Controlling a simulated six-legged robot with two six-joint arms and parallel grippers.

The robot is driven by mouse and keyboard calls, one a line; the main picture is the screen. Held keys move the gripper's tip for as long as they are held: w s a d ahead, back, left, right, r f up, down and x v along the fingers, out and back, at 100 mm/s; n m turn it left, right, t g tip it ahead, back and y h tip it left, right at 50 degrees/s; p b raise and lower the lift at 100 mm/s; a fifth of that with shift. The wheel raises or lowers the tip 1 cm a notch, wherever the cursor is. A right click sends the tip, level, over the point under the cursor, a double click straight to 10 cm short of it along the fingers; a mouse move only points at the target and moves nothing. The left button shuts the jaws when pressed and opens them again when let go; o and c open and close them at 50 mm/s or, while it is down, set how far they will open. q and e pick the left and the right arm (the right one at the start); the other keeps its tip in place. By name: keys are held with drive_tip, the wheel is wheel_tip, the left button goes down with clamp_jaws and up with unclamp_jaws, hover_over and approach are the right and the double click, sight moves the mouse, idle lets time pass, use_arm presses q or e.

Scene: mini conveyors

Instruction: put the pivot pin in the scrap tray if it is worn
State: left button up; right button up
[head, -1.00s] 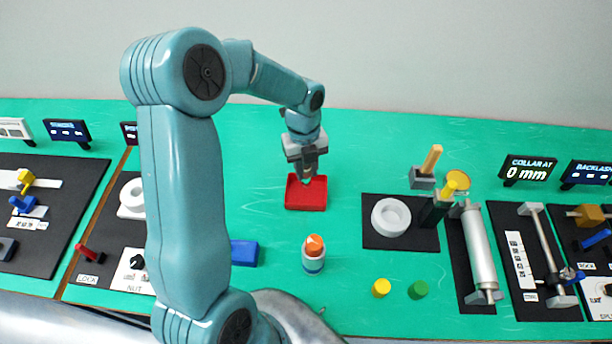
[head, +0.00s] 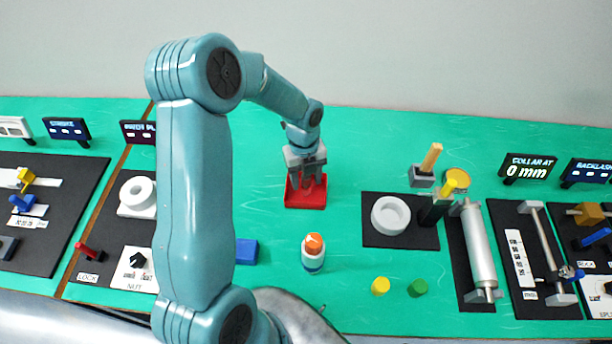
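The red tray (head: 306,202), which looks like the scrap tray, lies flat on the green table near the middle. My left gripper (head: 307,180) reaches down over it from behind, its fingers low over the tray's back half and covering part of its inside. The fingers are small and grey, and I cannot tell whether they are apart or closed on something. I cannot make out a pivot pin for certain; a small one could be hidden at the fingers. My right gripper is not in view.
A white ring (head: 391,215) lies on a dark mat at right. Yellow (head: 380,286) and green (head: 418,288) pieces stand at front. Table beside the tray is clear.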

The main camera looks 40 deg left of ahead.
use_arm(q)
drive_tip(key=shift+r, duration=0.25)
wheel_tip(320, 180, up, 12)
drive_tip(key=a+b, duration=0.1)
drive_tip(key=shift+w+a, duration=0.15)
drive_tip(key=shift+w, duration=0.15)
drive_tip(key=shift+f, duration=0.1)
idle(0.3)
